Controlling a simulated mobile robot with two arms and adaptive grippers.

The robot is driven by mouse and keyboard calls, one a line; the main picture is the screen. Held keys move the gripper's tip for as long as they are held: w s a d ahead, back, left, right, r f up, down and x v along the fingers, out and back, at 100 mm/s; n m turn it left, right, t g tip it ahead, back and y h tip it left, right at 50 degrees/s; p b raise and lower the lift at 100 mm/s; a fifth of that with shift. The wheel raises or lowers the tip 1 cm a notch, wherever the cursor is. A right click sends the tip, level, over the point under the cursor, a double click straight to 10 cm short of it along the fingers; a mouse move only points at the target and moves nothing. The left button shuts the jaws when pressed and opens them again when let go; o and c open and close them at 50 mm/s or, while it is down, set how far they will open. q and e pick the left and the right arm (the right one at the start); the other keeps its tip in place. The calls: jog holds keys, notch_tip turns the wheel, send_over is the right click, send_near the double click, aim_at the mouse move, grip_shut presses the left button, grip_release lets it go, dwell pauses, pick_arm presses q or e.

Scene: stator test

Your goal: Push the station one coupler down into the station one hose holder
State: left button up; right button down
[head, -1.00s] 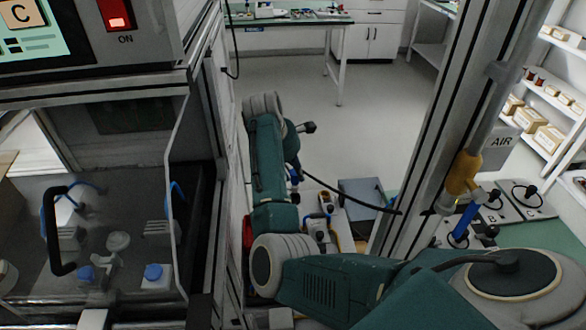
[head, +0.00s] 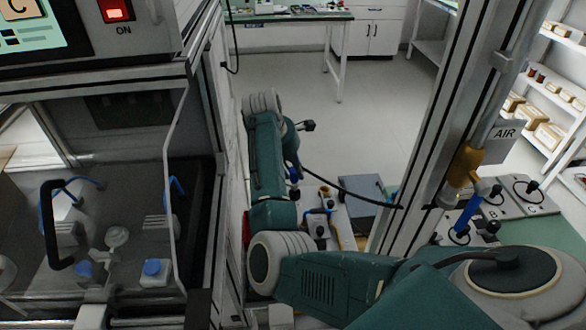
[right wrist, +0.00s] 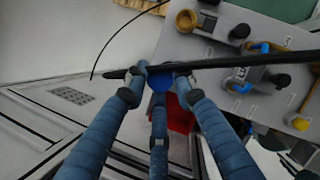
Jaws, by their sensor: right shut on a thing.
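My right gripper (right wrist: 158,78) has its blue fingers closed around a thin black rod-like part, likely the coupler on its hose (right wrist: 230,64). Its dark end sticks out to the left of the fingers. In the head view the right gripper (head: 294,178) is small and partly hidden by my arm, with a black hose (head: 350,193) running from it toward the upright post. A grey board (right wrist: 215,45) with orange, black and blue fittings lies beside and below the fingers. I cannot tell which fitting is the station one holder, or whether the coupler touches it. My left gripper is not in view.
A metal post (head: 440,130) with a yellow AIR fitting (head: 466,165) stands right of my arm. A glass-fronted cabinet with a black handle (head: 50,225) stands at left. A grey-blue box (head: 362,190) sits beyond the gripper. The floor behind is clear.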

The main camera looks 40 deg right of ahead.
aim_at(292, 181)
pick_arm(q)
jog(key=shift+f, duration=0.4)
pick_arm(e)
jog(key=shift+f, duration=0.4)
pick_arm(q)
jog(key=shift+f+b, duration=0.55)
jog(key=shift+b, duration=0.3)
pick_arm(e)
jog(key=shift+f, duration=0.75)
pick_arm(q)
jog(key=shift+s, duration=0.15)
pick_arm(e)
jog(key=shift+f, duration=0.1)
jog(key=shift+f, duration=0.2)
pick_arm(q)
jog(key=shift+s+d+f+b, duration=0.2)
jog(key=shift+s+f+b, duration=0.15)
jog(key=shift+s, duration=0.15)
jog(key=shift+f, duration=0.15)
pick_arm(e)
jog(key=shift+d+f, duration=0.1)
jog(key=shift+f, duration=0.25)
jog(key=c, duration=1.7)
grip_release()
jog(key=o, duration=0.4)
jog(key=shift+c, duration=0.2)
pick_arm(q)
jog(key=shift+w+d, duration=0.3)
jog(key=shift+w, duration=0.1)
